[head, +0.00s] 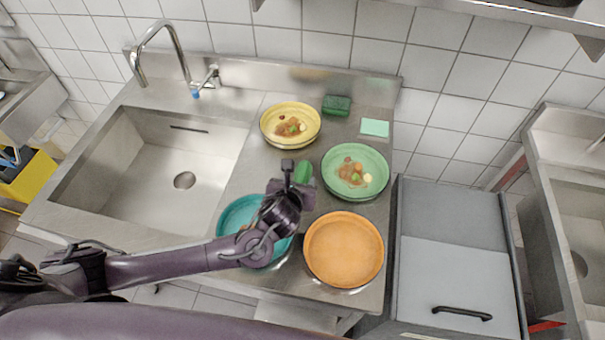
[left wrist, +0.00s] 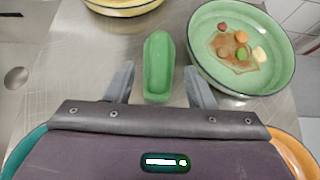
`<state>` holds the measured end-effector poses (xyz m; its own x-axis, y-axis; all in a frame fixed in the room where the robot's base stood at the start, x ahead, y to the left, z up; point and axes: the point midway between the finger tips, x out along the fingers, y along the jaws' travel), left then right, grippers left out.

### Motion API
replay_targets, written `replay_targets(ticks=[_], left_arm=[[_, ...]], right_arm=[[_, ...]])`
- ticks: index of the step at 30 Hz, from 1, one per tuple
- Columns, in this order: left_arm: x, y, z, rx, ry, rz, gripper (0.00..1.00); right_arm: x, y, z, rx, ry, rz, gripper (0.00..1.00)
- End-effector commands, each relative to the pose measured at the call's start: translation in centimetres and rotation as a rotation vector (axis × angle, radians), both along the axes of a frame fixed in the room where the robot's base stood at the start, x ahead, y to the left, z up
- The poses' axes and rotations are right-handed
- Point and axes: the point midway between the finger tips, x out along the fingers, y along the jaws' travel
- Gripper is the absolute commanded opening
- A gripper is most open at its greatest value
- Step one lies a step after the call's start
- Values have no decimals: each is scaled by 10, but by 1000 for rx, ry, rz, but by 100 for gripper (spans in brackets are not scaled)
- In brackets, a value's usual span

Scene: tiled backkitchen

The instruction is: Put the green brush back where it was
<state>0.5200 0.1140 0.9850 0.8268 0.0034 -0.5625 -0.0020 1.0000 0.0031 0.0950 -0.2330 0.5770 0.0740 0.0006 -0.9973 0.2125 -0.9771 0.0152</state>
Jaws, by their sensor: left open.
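The green brush (left wrist: 159,62) lies on the steel counter, lengthwise away from my left gripper in the left wrist view. In the head view the brush (head: 303,171) shows just beyond the gripper, partly hidden by it. My left gripper (head: 296,187) is open over the counter among the plates. In the left wrist view its two fingers (left wrist: 160,84) stand on either side of the brush's near end, with gaps on both sides. A flat mint-green pad (head: 375,127) and a dark green block (head: 336,105) lie at the back right of the counter. My right gripper is not in view.
A yellow bowl (head: 268,135) and a green plate (head: 376,186), both with food scraps, stand beyond the gripper. A teal bowl (head: 232,215) is partly under my arm, and an orange plate (head: 344,250) stands front right. The sink (head: 150,165) and tap (head: 180,55) are left.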

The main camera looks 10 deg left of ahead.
Motion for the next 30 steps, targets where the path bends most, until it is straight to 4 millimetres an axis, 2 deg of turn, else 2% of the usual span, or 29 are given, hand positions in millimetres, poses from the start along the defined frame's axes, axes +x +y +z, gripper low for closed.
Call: replay_targets(ticks=[5, 9, 20, 27, 30], left_arm=[[21, 0, -6, -1, 2, 3, 49], [34, 0, -18, -1, 2, 2, 49], [40, 1, -23, -2, 2, 2, 49], [40, 1, -23, -2, 2, 2, 18], [40, 1, -23, -2, 1, 2, 15]], right_arm=[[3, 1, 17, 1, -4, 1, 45], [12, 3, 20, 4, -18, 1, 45], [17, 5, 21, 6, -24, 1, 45], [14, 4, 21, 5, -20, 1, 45], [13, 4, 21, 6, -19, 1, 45]])
